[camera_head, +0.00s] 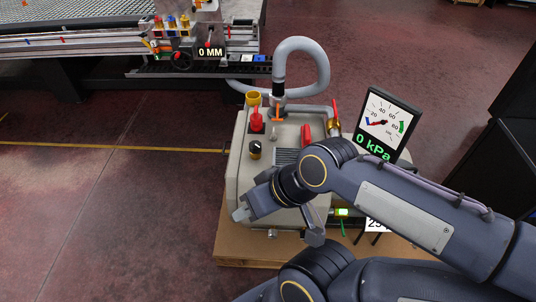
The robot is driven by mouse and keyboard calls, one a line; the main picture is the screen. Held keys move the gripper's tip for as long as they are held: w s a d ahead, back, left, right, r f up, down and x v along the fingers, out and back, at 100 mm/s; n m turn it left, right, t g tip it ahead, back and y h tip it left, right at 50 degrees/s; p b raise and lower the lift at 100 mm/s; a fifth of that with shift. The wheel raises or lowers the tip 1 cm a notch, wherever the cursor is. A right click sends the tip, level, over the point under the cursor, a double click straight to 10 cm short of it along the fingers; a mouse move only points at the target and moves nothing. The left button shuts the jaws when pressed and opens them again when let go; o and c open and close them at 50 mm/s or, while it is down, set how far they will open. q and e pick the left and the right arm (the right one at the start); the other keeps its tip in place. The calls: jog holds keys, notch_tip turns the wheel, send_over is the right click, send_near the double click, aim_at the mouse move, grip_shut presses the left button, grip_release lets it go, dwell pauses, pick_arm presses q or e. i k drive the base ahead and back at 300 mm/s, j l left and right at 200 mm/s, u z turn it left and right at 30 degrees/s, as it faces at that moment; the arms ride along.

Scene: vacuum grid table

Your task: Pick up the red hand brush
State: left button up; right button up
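I cannot clearly make out a red hand brush. A narrow red object (306,134) stands on top of the beige machine box (236,160), just behind my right wrist; its shape is too small to tell whether it is the brush. My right gripper (278,224) is in front of the box, with its two fingers spread apart and nothing visible between them. It is nearer to me and lower in the picture than the red object. My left gripper is not in view.
The box carries a red knob (257,119), a black dial (255,150), a grey hose (322,65), a red-handled valve (334,112) and a tilted gauge display (386,122) reading 0 kPa. A grid table (70,45) stands at the back left. The floor at left is clear.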

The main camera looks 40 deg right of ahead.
aim_at(306, 134)
jog(key=i+j+z, duration=0.2)
jog(key=z, duration=0.2)
jog(key=i+j+z, duration=0.25)
jog(key=z, duration=0.15)
jog(key=i+j+z, duration=0.15)
jog(key=j+z, duration=0.25)
jog(key=i+j+z, duration=0.1)
jog(key=j+z, duration=0.75)
jog(key=l+u, duration=0.15)
jog(key=u, duration=0.25)
jog(key=l+u, duration=0.2)
jog(key=u, duration=0.2)
jog(key=l+u, duration=0.15)
jog(key=u, duration=0.25)
jog(key=l+u, duration=0.15)
jog(key=l, duration=0.25)
jog(key=k+l+u, duration=0.2)
jog(key=l, duration=0.25)
jog(key=l+u, duration=0.15)
jog(key=l, duration=0.25)
jog(key=k+l+u, duration=0.15)
jog(key=l, duration=0.25)
jog(key=k+l, duration=0.1)
jog(key=l, duration=0.15)
jog(key=k+l, duration=0.15)
jog(key=l, duration=0.1)
